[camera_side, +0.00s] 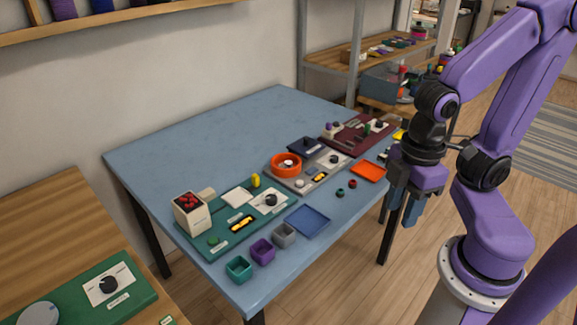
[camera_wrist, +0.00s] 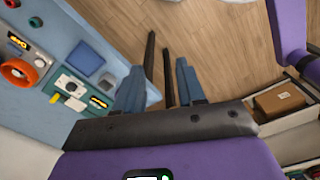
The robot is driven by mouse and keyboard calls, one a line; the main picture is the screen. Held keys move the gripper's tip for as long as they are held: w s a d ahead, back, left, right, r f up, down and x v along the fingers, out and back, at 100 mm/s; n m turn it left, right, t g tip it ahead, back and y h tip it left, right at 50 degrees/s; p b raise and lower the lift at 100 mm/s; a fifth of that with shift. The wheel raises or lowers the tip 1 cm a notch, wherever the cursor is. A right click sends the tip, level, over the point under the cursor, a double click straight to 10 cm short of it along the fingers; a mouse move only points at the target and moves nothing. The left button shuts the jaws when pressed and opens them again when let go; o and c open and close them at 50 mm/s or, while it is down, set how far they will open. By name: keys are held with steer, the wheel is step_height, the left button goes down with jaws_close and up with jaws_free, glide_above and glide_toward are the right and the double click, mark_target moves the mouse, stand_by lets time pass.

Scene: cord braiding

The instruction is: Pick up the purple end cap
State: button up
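I cannot pick out a purple end cap for certain in either view. Two small round pieces lie on the blue table near its right edge in the side view: a dark teal one (camera_side: 340,193) and a red one (camera_side: 352,184). A small purplish item (camera_side: 328,128) shows on the maroon board, too small to identify. My gripper (camera_side: 404,208) hangs beyond the table's right edge, fingers down. In the wrist view my gripper (camera_wrist: 160,85) is open, its blue fingers apart with floor and a table leg between them, and empty.
Teal (camera_side: 239,269), purple (camera_side: 262,251) and grey (camera_side: 284,235) bins stand at the table's front corner beside a blue tray (camera_side: 307,221). An orange tray (camera_side: 369,171) lies near the right edge. Boards with devices fill the middle; the table's back left is clear.

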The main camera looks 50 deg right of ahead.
steer(key=w+a+r+n+h, duration=0.1)
steer(key=w+a+n+h, duration=0.2)
steer(key=w, duration=2.5)
steer(key=n, duration=0.2)
glide_above(288, 162)
steer(key=a, duration=0.2)
steer(key=shift+h, duration=0.4)
steer(key=f, duration=1.7)
steer(key=shift+s+a, duration=0.1)
steer(key=shift+s, duration=0.2)
steer(key=shift+x, duration=3.05)
steer(key=shift+w, duration=0.15)
jaws_close()
